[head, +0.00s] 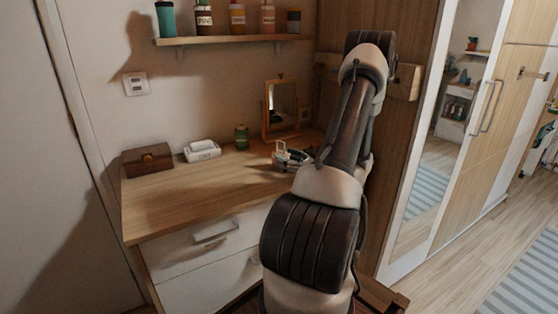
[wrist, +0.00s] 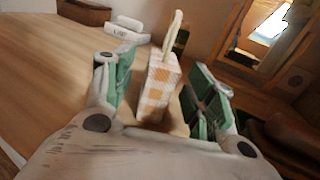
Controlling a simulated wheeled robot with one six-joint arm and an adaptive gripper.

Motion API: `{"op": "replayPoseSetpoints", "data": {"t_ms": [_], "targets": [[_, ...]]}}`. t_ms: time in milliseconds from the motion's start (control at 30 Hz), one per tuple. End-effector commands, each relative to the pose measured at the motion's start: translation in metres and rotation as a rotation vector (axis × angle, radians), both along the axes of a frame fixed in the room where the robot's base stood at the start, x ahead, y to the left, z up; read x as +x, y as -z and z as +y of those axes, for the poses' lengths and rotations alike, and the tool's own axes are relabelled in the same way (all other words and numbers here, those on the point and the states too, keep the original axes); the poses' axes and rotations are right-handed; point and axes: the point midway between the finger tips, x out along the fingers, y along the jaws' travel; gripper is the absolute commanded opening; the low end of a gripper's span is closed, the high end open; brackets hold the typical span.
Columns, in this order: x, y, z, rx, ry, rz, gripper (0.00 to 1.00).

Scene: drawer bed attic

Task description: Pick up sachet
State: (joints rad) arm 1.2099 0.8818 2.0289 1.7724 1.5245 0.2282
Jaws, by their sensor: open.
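The sachet (wrist: 157,88) is a small upright pouch with an orange and white check and a pale strip rising from its top. In the wrist view it stands between the two green-padded fingers of my gripper (wrist: 160,72), with gaps visible on both sides. My gripper is open. In the head view my gripper (head: 291,156) is low over the right part of the wooden desktop (head: 190,190). The sachet cannot be clearly made out there, as the gripper and arm cover that spot.
A dark green jar (head: 241,137), a white holder (head: 202,151) and a brown box (head: 147,159) stand along the back of the desk. A framed mirror (head: 281,108) stands behind my gripper. A shelf of jars (head: 230,40) hangs above. The desk's front left is clear.

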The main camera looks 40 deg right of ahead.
Motion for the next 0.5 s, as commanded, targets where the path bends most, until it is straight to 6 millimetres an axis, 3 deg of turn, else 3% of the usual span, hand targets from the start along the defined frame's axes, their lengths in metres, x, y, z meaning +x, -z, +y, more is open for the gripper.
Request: {"op": "replayPoseSetpoints", "data": {"t_ms": [200, 433, 500], "targets": [[0.028, 0.002, 0.006, -0.003, -0.003, 0.001, 0.55], [0.03, 0.002, 0.006, -0.002, -0.001, 0.001, 0.55], [0.03, 0.002, 0.006, -0.002, -0.001, 0.001, 0.46]]}}
